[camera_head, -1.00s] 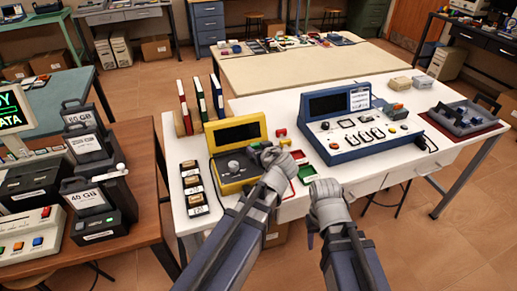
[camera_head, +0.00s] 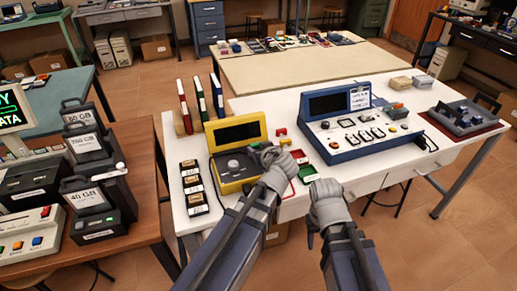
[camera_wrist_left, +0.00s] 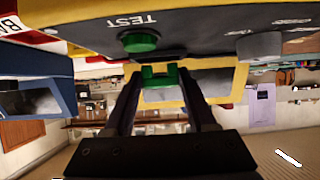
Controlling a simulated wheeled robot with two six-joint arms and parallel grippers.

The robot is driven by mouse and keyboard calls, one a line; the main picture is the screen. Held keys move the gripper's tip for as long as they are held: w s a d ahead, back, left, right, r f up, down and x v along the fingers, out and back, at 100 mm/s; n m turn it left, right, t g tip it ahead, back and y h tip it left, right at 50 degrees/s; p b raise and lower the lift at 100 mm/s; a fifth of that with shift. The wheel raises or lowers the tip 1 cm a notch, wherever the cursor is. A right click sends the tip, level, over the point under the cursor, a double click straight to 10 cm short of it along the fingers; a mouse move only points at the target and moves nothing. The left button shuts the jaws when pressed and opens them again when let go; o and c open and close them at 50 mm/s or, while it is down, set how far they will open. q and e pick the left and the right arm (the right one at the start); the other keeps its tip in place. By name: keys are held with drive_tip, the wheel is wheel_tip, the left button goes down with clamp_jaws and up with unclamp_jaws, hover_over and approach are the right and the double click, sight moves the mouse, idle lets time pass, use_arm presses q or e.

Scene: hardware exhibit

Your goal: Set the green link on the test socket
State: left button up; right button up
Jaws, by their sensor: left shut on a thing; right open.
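The green link (camera_wrist_left: 160,76) is between the fingertips of my left gripper (camera_wrist_left: 158,84), which is shut on it. The yellow tester (camera_head: 240,133) stands on the white table. Its dark panel shows the TEST label (camera_wrist_left: 137,20) and a round green piece (camera_wrist_left: 140,42) beside it, in the left wrist view. The link is close to this piece and appears apart from it. My right gripper (camera_head: 323,188) is open over the table's front edge.
A blue instrument (camera_head: 357,122) stands to the right of the tester. Small labelled boxes (camera_head: 194,187) stand to the left, and upright binders (camera_head: 201,98) behind.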

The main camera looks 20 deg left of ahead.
use_arm(q)
drive_tip(key=shift+f+b, duration=0.55)
use_arm(e)
drive_tip(key=shift+f, duration=0.55)
use_arm(q)
drive_tip(key=o, duration=1)
drive_tip(key=shift+o, duration=0.2)
drive_tip(key=shift+s+r, duration=0.1)
drive_tip(key=shift+r, duration=0.05)
use_arm(e)
drive_tip(key=shift+r, duration=0.15)
